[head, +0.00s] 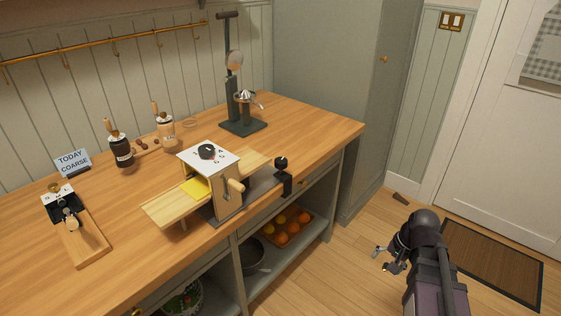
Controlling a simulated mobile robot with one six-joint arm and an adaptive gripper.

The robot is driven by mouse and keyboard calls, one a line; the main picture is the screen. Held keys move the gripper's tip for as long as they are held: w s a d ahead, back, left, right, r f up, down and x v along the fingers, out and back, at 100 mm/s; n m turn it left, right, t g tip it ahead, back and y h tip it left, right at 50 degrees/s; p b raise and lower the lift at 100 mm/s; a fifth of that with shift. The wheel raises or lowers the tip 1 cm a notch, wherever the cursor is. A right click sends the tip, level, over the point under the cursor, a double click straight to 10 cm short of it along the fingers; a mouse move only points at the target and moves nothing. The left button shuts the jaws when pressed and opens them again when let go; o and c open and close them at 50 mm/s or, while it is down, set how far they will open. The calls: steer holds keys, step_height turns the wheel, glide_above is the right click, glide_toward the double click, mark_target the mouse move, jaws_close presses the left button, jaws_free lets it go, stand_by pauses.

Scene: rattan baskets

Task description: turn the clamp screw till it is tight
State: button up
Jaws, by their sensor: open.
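A boxy wooden roller machine (226,192) with a dial on its white top stands at the counter's front edge. A black clamp (285,184) with a round dark knob sits at the counter edge just right of the machine. I cannot tell how tight its screw is. My gripper (382,257) is over the floor, to the right of the counter and apart from the clamp. It is open, with nothing seen between its fingers.
The wooden counter (316,128) also holds a tall press (240,110), two hand grinders (120,150), a small board device (72,230) and a sign (73,162). A tray of oranges (288,229) is on the shelf below. The floor between counter and door is mostly clear.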

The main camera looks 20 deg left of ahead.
steer(key=w+a+r+m+y, duration=0.3)
steer(key=w+a, duration=0.1)
steer(key=a, duration=0.2)
steer(key=w+a+r+m+y, duration=0.3)
steer(key=w+a+y, duration=0.1)
steer(key=a, duration=0.3)
steer(key=m+g+y, duration=0.2)
steer(key=m+y, duration=0.6)
glide_toward(281, 160)
steer(key=d, duration=0.4)
steer(key=shift+w+a+f, duration=0.1)
steer(key=shift+w+a, duration=0.05)
steer(key=shift+a, duration=0.05)
steer(key=a, duration=0.4)
steer(key=s+a, duration=0.1)
steer(key=a, duration=0.8)
steer(key=shift+s+a, duration=0.15)
steer(key=shift+a, duration=0.2)
steer(key=c, duration=1.2)
steer(key=shift+o, duration=0.2)
steer(key=shift+a, duration=0.15)
steer(key=shift+t, duration=0.4)
